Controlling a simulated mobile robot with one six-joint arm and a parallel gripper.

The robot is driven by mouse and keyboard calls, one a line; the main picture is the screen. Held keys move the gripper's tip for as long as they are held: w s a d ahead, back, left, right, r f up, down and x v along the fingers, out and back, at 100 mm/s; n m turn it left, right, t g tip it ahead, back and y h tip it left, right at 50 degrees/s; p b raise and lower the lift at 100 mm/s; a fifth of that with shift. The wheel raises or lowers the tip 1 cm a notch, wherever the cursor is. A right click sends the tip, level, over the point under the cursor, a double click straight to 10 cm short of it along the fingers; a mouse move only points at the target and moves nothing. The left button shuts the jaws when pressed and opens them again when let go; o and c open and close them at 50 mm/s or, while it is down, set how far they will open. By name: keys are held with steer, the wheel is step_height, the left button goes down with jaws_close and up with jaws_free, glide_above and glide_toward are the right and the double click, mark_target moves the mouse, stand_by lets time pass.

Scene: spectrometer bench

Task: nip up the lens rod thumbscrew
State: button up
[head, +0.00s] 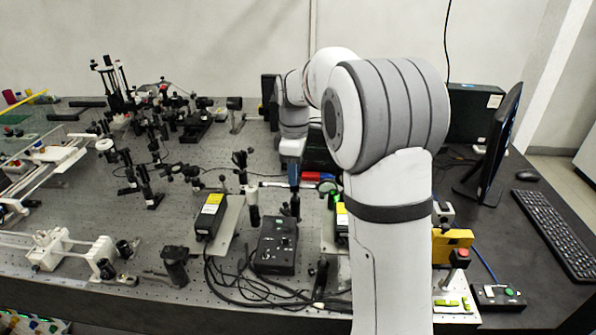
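The arm reaches over the bench, and its end (293,172) points down above the near middle of the bench. My gripper's fingers are small and dark here, and I cannot tell whether they are open or shut. Post-mounted optics with rods stand just left of it, among them a black and white post (253,207). The lens rod thumbscrew is too small to pick out with certainty. I cannot tell whether my gripper touches anything.
A black control box (276,246) with loose cables stands below the arm's end. A yellow-labelled box (211,216) is to its left. Many optics crowd the left bench. A monitor (492,145) and keyboard (555,232) are at right.

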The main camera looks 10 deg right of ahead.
steer(key=shift+f, duration=0.4)
steer(key=shift+c, duration=0.5)
jaws_close()
steer(key=shift+d, duration=0.15)
